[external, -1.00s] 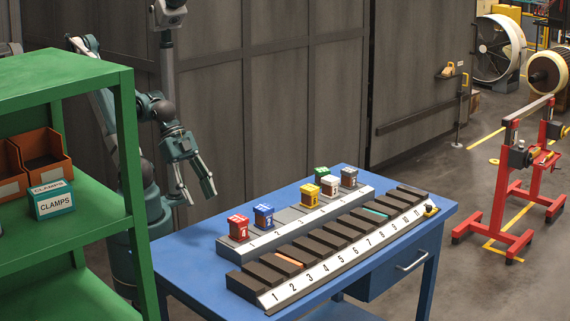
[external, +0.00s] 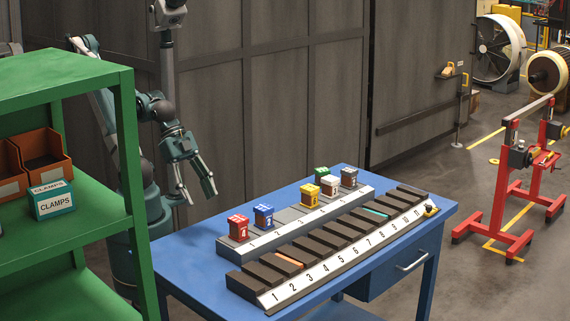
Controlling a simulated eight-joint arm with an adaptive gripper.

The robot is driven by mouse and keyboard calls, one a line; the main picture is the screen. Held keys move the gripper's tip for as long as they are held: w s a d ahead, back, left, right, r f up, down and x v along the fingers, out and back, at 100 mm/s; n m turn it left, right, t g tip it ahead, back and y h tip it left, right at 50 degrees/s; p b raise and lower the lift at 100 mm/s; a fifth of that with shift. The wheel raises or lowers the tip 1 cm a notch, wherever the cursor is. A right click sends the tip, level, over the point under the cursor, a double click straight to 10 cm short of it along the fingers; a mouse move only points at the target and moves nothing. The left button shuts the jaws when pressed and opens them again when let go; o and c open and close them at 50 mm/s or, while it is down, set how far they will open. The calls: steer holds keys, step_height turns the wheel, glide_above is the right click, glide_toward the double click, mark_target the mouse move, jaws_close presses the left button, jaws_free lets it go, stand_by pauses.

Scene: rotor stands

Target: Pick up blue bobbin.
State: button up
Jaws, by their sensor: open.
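The blue bobbin (external: 263,216) is a small boxy blue piece with a white mark. It stands upright at position 2 of the grey numbered rack (external: 300,228) on the blue table, just right of the red one. My gripper (external: 199,196) hangs open and empty at the table's back left, fingers pointing down. It is to the left of the blue bobbin and apart from it in the picture. Nothing hides the bobbin's front.
A red piece (external: 238,228) stands close beside the blue one. Yellow (external: 309,195), white (external: 330,186), green (external: 321,172) and grey (external: 348,177) pieces stand farther right. A dark slotted rack (external: 325,242) lies in front. A green shelf (external: 90,180) stands at the left.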

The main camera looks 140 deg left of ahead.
stand_by(0.3)
steer(key=n+g+p, duration=0.7)
steer(key=n+p, duration=0.9)
steer(key=p, duration=0.6)
glide_toward(263, 207)
steer(key=shift+s+d+f, duration=0.25)
steer(key=shift+d+f, duration=0.3)
steer(key=shift+d, duration=0.05)
steer(key=shift+w+a+f+n+p, duration=0.35)
steer(key=shift+a+f+n+p, duration=0.35)
steer(key=shift+n, duration=0.3)
steer(key=shift+f, duration=1.25)
